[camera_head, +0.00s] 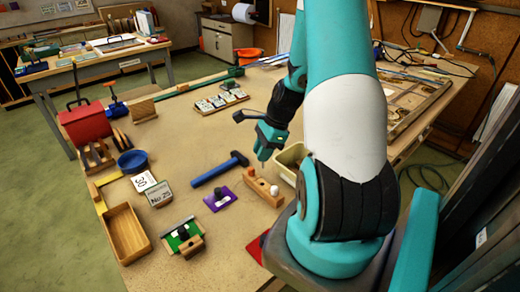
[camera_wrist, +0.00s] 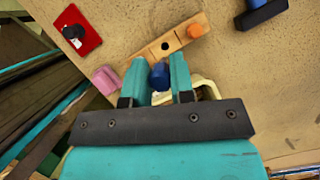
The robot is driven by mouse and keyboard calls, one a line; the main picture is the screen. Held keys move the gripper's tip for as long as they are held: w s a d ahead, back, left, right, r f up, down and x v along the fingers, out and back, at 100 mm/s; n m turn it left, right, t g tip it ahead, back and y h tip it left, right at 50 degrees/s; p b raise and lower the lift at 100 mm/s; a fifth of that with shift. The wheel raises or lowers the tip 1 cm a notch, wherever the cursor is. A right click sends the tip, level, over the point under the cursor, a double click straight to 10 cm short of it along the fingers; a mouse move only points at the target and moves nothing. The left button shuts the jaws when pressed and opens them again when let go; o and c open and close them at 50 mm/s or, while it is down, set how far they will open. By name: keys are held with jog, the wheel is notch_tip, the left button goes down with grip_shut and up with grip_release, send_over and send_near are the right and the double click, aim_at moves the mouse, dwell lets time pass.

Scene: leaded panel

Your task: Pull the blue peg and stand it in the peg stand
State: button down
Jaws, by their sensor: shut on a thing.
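My gripper (camera_head: 264,158) is low over the bench, and its two teal fingers (camera_wrist: 159,72) show in the wrist view. They are shut on the blue peg (camera_wrist: 159,76), whose top shows between them. The peg's lower end is hidden. A wooden block (camera_wrist: 180,42), which looks like the peg stand, lies just beyond the fingers. The block also shows in the head view (camera_head: 262,186). I cannot make out the blue peg there.
A cream bin (camera_head: 291,160) stands close behind my gripper. A blue-handled hammer (camera_head: 214,171) and a purple pad (camera_head: 220,201) lie left of the block. A red pad (camera_wrist: 88,38) with a black knob is nearby. An open wooden tray (camera_head: 126,232) sits at the front left.

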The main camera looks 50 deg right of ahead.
jog(key=shift+a+r+p, duration=0.1)
jog(key=shift+p, duration=0.25)
jog(key=b, duration=0.4)
send_over(258, 185)
jog(key=f, duration=0.4)
jog(key=s+f, duration=0.1)
jog(key=shift+d+f, duration=0.4)
jog(key=shift+f, duration=0.1)
jog(key=shift+p, duration=0.55)
dwell(0.8)
jog(key=shift+f+b, duration=1.65)
jog(key=shift+f, duration=0.8)
jog(key=c, duration=0.9)
grip_release()
jog(key=shift+r, duration=0.1)
jog(key=b+v, duration=0.1)
jog(key=v, duration=1.6)
jog(key=shift+d+r, duration=0.1)
jog(key=shift+d, duration=0.05)
